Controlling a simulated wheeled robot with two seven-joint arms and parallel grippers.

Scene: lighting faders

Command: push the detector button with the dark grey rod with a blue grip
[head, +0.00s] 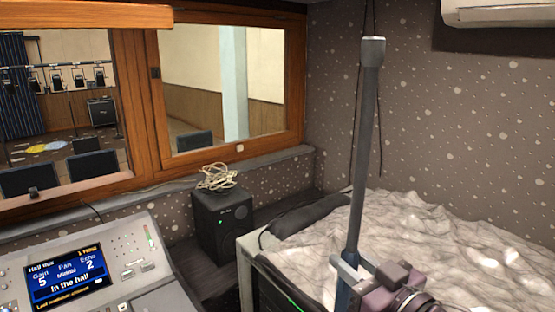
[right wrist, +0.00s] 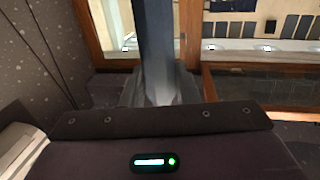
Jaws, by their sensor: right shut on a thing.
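The dark grey rod (head: 364,140) stands nearly upright in the right half of the head view, leaning slightly right toward its top. A wider, lighter grey head caps its upper end. Its dark blue grip (head: 344,296) shows at the bottom edge. My right gripper (head: 347,272) is shut around the rod's lower part. I see no detector or detector button in either view. My left gripper is not in view.
A mixing console (head: 110,265) with a lit screen is at the lower left. A black speaker (head: 224,228) with a coiled cable (head: 217,178) on top stands beyond it. A crumpled pale cover (head: 430,240) lies right of the rod. An air conditioner (head: 495,12) hangs at upper right.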

